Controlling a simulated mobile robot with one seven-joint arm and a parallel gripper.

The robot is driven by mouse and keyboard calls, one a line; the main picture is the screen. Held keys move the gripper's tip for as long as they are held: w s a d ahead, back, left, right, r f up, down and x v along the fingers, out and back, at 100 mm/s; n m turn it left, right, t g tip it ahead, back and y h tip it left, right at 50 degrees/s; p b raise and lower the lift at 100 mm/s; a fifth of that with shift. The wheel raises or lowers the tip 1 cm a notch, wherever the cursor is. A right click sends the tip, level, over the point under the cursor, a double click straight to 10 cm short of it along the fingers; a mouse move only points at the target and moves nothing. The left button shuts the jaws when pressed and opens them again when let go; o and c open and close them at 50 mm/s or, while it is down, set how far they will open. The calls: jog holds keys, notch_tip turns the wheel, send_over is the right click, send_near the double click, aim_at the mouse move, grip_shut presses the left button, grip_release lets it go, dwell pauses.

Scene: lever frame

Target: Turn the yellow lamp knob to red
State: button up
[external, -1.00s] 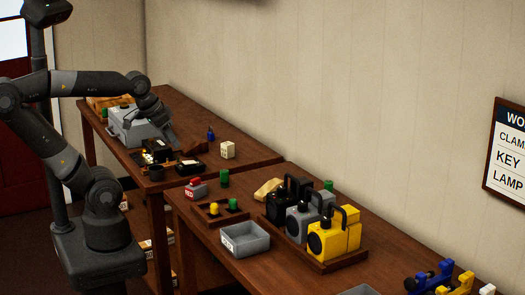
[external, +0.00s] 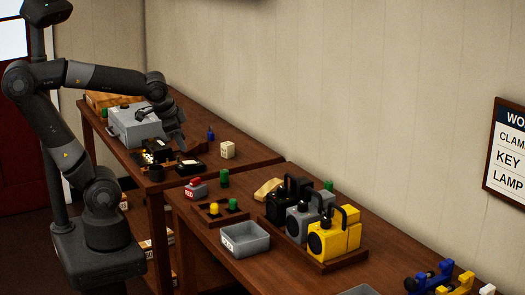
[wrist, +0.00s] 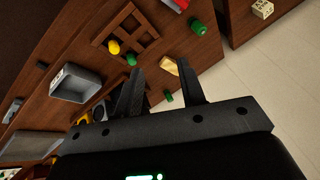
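The yellow lamp (external: 335,238) stands upright at the front right end of a row of lamps in a wooden tray (external: 326,266). A dark round face shows on its front. Its knob is too small to make out. In the wrist view, a bit of yellow on a lamp (wrist: 85,118) shows at the left, mostly hidden behind my gripper. My gripper (wrist: 162,66) is open, with nothing between its two fingers. In the external view, my gripper (external: 177,138) is above the far table, well away from the yellow lamp.
A grey lamp (external: 302,222) and a black lamp (external: 280,203) stand beside the yellow one. A grey bin (external: 245,239), a wooden rack (external: 222,216) with yellow and green pegs, and a red-topped block (external: 196,188) lie to the left. A grey case (external: 135,125) sits on the far table.

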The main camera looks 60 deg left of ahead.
jog(key=w+d+f+m+t+y, duration=0.1)
jog(key=w+d+m+t+y, duration=0.15)
jog(key=w+d+m, duration=0.6)
jog(key=m+t+h, duration=0.6)
jog(key=m+h, duration=0.1)
jog(key=m, duration=1.8)
send_near(323, 220)
jog(key=x, duration=1.1)
jog(key=shift+a, duration=0.1)
